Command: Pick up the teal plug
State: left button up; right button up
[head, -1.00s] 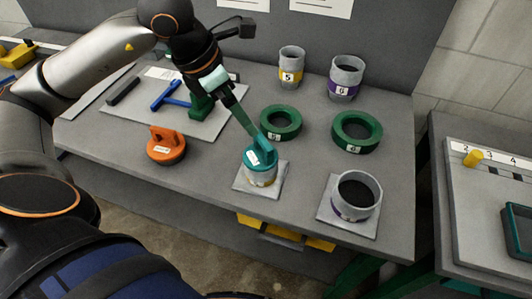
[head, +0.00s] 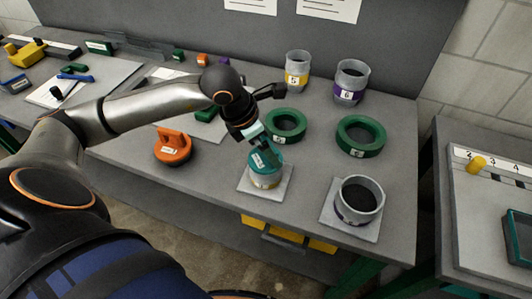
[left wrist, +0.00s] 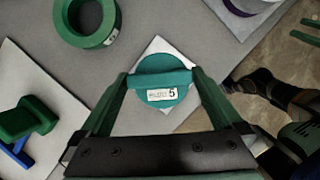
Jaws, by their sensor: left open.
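The teal plug (head: 266,162), a round cap with a bar handle and a white label, sits on a grey ring on a pale square plate (head: 282,184) near the table's front edge. In the left wrist view the teal plug (left wrist: 163,95) carries a label reading 5. My left gripper (head: 262,146) is right above the plug. In the wrist view its open green fingers (left wrist: 160,75) stand on either side of the plug, at the two ends of the handle. I cannot tell whether they touch it.
An orange plug (head: 174,148) lies to the left. Two green rings (head: 286,126) (head: 360,137) lie behind and to the right. An open grey cup (head: 358,200) stands at front right, and cups marked 5 (head: 297,70) and 6 (head: 350,82) stand at the back.

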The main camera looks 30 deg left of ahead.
pick_arm(q)
grip_shut()
dwell(0.8)
